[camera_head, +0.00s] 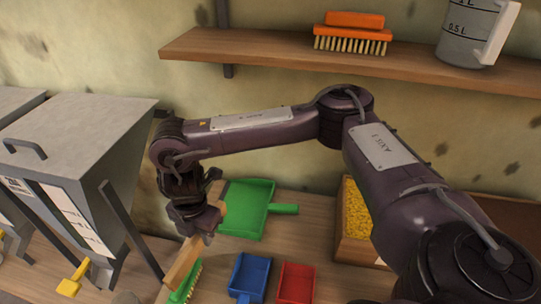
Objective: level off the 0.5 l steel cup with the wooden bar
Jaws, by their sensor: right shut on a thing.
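The wooden bar (182,265) hangs slanting down and left from my right gripper (205,226), which is shut on its upper end. The bar is above the front left part of the bench. A small grey rounded thing (126,298) is cut off by the bottom edge of the view, left of the bar. I cannot tell whether it is the 0.5 l steel cup or what is in it. The bar and the grey thing appear apart. My left gripper is not in view.
Grey hoppers (75,135) stand at left, with a yellow scoop (73,279) below. A shelf (270,45) holds an orange brush and measuring jug (466,38).

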